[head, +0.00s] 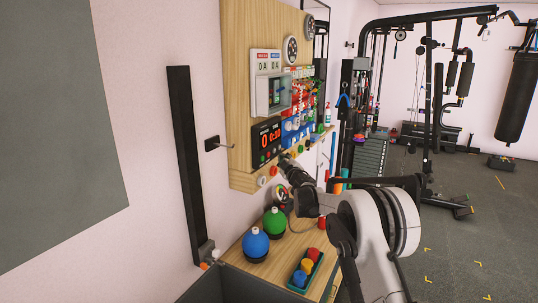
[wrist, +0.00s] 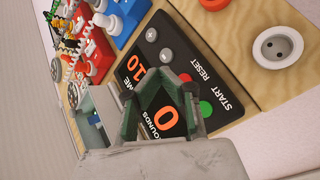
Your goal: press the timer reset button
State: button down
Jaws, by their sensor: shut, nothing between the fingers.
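The black timer (head: 266,140) with glowing red digits is mounted on the wooden board in the head view. In the wrist view the timer panel (wrist: 150,62) lies close and tilted, with orange digits. Its red button (wrist: 185,77) is beside the word RESET, and its green button (wrist: 206,108) is beside START. My gripper (wrist: 191,91) is shut and empty, its tips in front of the panel close to the red and green buttons. I cannot tell whether they touch. In the head view my gripper (head: 285,159) is at the timer's lower right edge.
A white round socket (wrist: 278,47) sits beside the timer on the board. Red and blue racks (head: 296,100) with small items are to its right. Below, a wooden surface holds a blue ball (head: 256,243), a green ball (head: 275,221) and a green tray (head: 307,268) of coloured pieces.

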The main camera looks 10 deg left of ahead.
jog(key=shift+w+a+b, duration=0.2)
jog(key=shift+w+a, duration=0.05)
jog(key=shift+a, duration=0.45)
jog(key=shift+w+a+b, duration=0.2)
jog(key=shift+w+a, duration=0.05)
jog(key=shift+a, duration=0.45)
jog(key=shift+a, duration=0.15)
dwell(0.4)
jog(key=shift+w+a+b, duration=0.15)
jog(key=shift+a+b, duration=0.15)
jog(key=shift+w+a, duration=0.1)
jog(key=shift+a, duration=0.25)
dwell(0.7)
jog(key=shift+d, duration=0.15)
jog(key=shift+s+d+b, duration=0.3)
jog(key=shift+d+b, duration=0.2)
jog(key=shift+d, duration=0.1)
jog(key=shift+d, duration=0.1)
jog(key=shift+s+d+b, duration=0.25)
jog(key=shift+s+d, duration=0.05)
jog(key=shift+d, duration=0.45)
jog(key=shift+s+d+b, duration=0.2)
jog(key=shift+s+d, duration=0.05)
jog(key=shift+d, duration=0.5)
jog(key=shift+s+d+b, duration=0.25)
jog(key=shift+s+d, duration=0.05)
jog(key=shift+d, duration=0.45)
